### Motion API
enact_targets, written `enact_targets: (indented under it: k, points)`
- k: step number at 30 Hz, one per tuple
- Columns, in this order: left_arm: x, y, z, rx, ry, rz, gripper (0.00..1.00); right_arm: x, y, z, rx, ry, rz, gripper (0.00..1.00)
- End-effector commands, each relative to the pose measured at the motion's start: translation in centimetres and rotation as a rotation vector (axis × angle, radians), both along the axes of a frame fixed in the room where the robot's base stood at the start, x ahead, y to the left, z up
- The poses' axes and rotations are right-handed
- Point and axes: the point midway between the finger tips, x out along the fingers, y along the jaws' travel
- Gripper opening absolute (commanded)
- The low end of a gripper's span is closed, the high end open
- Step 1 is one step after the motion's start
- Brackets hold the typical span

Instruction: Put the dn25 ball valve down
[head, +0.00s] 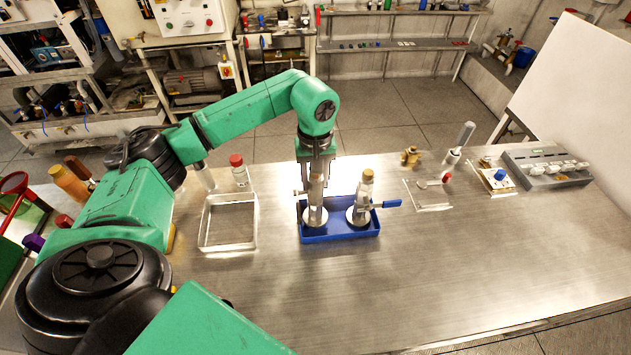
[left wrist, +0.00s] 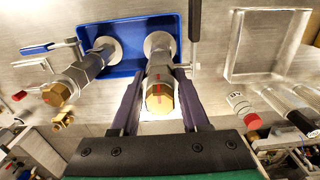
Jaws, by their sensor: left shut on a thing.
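My left gripper (head: 317,178) points straight down over the blue tray and is shut on a ball valve (head: 316,196), which I take to be the dn25 one. The valve is upright, with its round flange low in the left half of the tray (head: 340,234); whether the flange touches the tray floor I cannot tell. In the left wrist view the valve's brass end (left wrist: 159,98) shows between the two fingers, with a dark lever beside it. A second, similar valve (head: 364,190) with a blue lever stands in the tray's right half. My right gripper is not in view.
An empty clear-walled tray (head: 228,246) lies left of the blue tray, with a red-capped bottle (head: 239,170) behind it. The bench front is clear.

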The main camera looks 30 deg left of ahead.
Motion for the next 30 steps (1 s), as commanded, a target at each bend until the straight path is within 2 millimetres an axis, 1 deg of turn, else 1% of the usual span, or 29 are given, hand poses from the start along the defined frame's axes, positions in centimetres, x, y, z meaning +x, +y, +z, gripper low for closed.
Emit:
enact_targets:
  k: [1,3,5,14,15,16,17,25,28,30]
  points:
    - [0.0,-0.1,-0.4,-0.003,0.003,0.000,0.00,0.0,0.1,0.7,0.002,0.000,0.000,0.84]
    - [0.0,0.0,-1.5,-0.002,0.001,0.001,0.00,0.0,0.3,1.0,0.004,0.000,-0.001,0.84]
    - [0.0,-0.1,-1.9,-0.002,-0.001,0.001,0.00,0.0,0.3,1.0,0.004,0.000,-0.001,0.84]
    - [0.1,0.0,-2.4,-0.002,-0.003,0.001,0.00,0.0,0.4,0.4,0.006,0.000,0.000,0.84]
    - [0.0,0.0,-2.4,0.000,0.000,0.001,0.57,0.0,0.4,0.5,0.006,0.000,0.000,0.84]
    - [0.0,0.0,-2.4,0.000,0.000,0.001,0.68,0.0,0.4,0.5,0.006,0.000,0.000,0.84]
    - [0.0,0.0,-2.4,0.000,0.000,0.001,0.75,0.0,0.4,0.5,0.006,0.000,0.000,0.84]
    - [0.0,0.0,-2.4,-0.001,0.001,0.001,0.75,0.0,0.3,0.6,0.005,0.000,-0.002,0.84]
    - [0.0,0.0,-1.9,-0.001,0.001,0.001,0.75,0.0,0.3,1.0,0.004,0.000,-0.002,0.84]
    - [0.1,0.0,-1.6,0.000,-0.003,0.001,0.75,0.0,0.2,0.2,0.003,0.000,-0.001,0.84]
